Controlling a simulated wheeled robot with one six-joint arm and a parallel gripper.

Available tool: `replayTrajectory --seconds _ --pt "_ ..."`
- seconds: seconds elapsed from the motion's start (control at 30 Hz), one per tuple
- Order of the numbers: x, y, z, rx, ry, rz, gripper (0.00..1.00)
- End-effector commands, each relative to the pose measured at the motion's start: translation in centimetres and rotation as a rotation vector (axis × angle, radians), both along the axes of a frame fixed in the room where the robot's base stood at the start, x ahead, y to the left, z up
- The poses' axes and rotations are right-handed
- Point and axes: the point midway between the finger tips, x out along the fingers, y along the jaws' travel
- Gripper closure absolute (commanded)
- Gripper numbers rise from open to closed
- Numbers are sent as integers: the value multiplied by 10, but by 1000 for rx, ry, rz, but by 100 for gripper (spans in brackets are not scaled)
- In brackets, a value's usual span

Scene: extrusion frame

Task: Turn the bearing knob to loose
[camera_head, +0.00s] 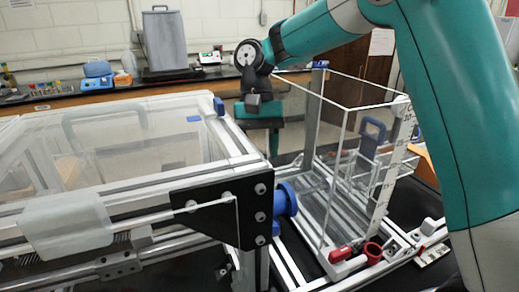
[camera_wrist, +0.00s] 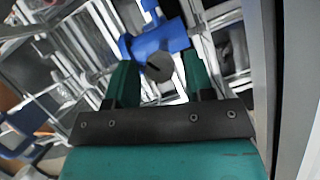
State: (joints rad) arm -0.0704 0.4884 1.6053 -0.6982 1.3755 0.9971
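A blue knob-like part (camera_head: 287,200) sits at the right end of the black plate (camera_head: 218,210) on the frame corner; I take it for the bearing knob. In the wrist view a blue piece with lobes (camera_wrist: 160,42) and a dark grey round end shows between and beyond my fingers; it looks like the same part. My gripper (camera_wrist: 158,62) has its two green fingers spread apart, one on each side of the grey end, with no visible contact. In the head view my gripper (camera_head: 272,140) hangs above the blue part, its tips partly hidden. The knob's loose or tight setting is unreadable.
A clear tank (camera_head: 345,120) with a blue handle (camera_head: 373,135) stands to the right. A red knob (camera_head: 340,253) and red ring (camera_head: 373,252) lie at its base. Metal rails and a clear-covered frame (camera_head: 110,150) fill the left. A bench (camera_head: 150,85) runs behind.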

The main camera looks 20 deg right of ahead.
Motion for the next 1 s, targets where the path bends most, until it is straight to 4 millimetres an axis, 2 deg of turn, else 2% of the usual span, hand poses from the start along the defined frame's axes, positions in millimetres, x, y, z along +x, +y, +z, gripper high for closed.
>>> replayTrajectory --seconds 0.03,0.17,0.33,0.63,0.93,0.97,1.0 --pt "0 0 0 0 0 0 64" --pt "0 0 0 0 0 0 94" --pt "0 0 -1 -1 -1 26 95" --pt "1 2 -3 -1 -1 261 95" --pt "1 2 0 0 1 280 95" --pt "1 2 -1 0 1 280 69" --pt "1 2 0 0 1 279 60"
